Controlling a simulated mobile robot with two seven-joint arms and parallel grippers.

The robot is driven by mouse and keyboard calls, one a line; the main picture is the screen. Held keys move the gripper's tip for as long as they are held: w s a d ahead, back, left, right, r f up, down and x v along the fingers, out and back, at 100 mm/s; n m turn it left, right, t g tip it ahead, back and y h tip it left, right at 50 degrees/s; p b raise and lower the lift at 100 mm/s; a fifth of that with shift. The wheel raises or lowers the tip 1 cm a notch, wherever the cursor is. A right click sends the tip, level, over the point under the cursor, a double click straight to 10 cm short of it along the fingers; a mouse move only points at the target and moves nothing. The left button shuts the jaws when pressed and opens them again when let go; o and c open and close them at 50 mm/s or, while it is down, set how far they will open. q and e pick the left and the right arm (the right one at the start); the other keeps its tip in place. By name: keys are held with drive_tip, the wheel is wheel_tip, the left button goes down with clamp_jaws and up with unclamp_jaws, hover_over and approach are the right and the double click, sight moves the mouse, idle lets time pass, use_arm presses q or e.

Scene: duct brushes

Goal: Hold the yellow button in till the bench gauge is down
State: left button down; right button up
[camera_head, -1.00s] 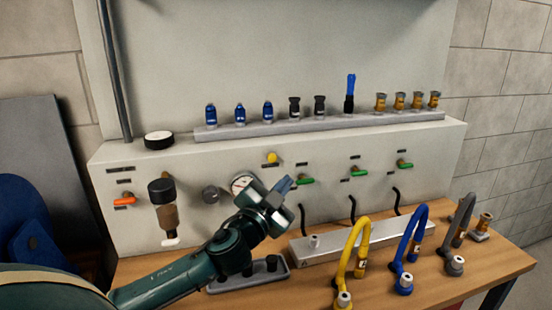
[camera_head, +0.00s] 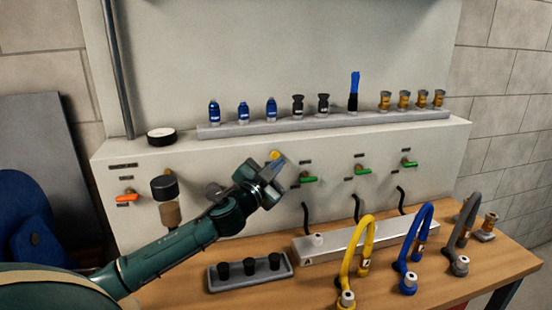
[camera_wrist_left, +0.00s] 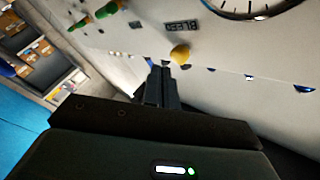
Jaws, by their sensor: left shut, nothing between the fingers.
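The yellow button (camera_head: 275,155) sits on the pale bench panel, and it also shows in the left wrist view (camera_wrist_left: 180,54) beside a small dark label. My left gripper (camera_head: 280,162) is shut and empty, with its fingertips close to the button. In the left wrist view the shut fingers (camera_wrist_left: 160,68) point toward the panel just beside the button; I cannot tell whether they touch it. The gauge (camera_wrist_left: 250,8) shows only its lower rim and scale in the left wrist view; its needle is not visible. In the head view my left gripper and arm hide it. My right gripper is not in view.
Green valve handles (camera_head: 308,179) are right of the button, and an orange handle (camera_head: 127,197) is far left. A rail (camera_head: 330,125) above holds several fittings. Yellow (camera_head: 350,255), blue and grey hoses stand on the wooden bench. A grey tray (camera_head: 250,272) lies below my left arm.

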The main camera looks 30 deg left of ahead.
use_arm(q)
drive_tip(key=shift+w+a, duration=0.2)
drive_tip(key=shift+a, duration=0.05)
idle(1.9)
drive_tip(key=shift+w+a, duration=0.15)
drive_tip(key=shift+a, duration=0.05)
drive_tip(key=shift+w+a, duration=0.35)
drive_tip(key=shift+a, duration=0.05)
idle(2.3)
drive_tip(key=shift+s+d, duration=0.65)
drive_tip(key=shift+d, duration=0.1)
drive_tip(key=shift+s+d+p, duration=0.45)
drive_tip(key=shift+s+d, duration=1.15)
drive_tip(key=shift+d, duration=0.3)
